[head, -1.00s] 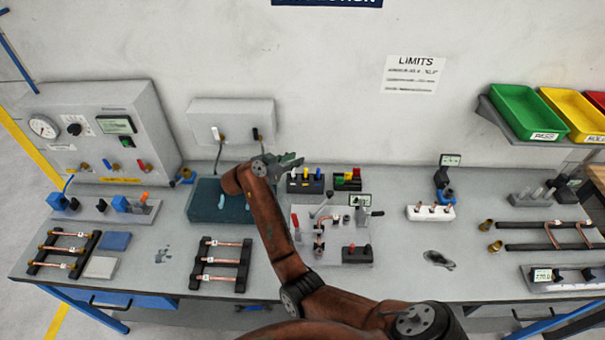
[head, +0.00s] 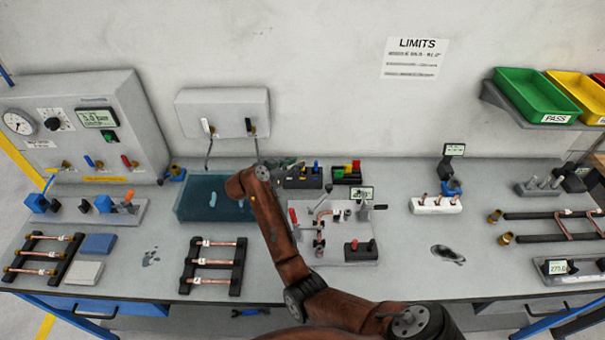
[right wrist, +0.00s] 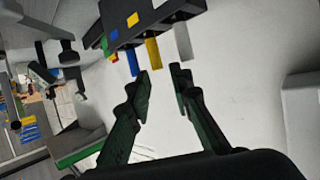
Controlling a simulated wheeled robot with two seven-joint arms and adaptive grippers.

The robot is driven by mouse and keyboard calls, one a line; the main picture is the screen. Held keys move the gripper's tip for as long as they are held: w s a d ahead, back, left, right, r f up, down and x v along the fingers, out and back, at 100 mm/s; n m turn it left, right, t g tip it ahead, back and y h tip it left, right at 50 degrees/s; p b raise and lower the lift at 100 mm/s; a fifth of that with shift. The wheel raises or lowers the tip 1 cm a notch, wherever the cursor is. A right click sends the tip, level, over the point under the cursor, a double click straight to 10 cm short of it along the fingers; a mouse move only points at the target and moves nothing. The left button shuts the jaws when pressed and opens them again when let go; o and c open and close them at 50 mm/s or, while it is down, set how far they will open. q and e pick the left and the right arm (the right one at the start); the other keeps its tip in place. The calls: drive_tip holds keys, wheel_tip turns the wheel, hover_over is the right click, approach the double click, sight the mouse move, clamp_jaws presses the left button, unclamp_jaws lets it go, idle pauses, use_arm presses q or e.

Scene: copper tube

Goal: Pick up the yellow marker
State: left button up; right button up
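The yellow marker (right wrist: 153,53) stands out of a black holder (right wrist: 155,20) in the right wrist view, between a blue marker (right wrist: 132,62) and a whitish one (right wrist: 183,42). My right gripper (right wrist: 162,72) is open, with its two dark green fingers apart and nothing between them. Its fingertips are just short of the yellow marker's end, which lines up with the gap. In the head view my right gripper (head: 294,165) is at the left side of the holder (head: 303,181) and partly covers the markers. My left gripper is not in view.
A second black holder (head: 347,178) with coloured pieces is right of the marker holder. A blue-grey tray (head: 190,208) lies under my right forearm. A grey fixture plate (head: 335,256) with a copper tube is in front.

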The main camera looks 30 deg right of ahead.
sight(303, 174)
drive_tip(key=x, duration=0.5)
drive_tip(key=shift+s+f, duration=0.2)
drive_tip(key=shift+a+r, duration=0.1)
drive_tip(key=shift+c, duration=0.6)
clamp_jaws()
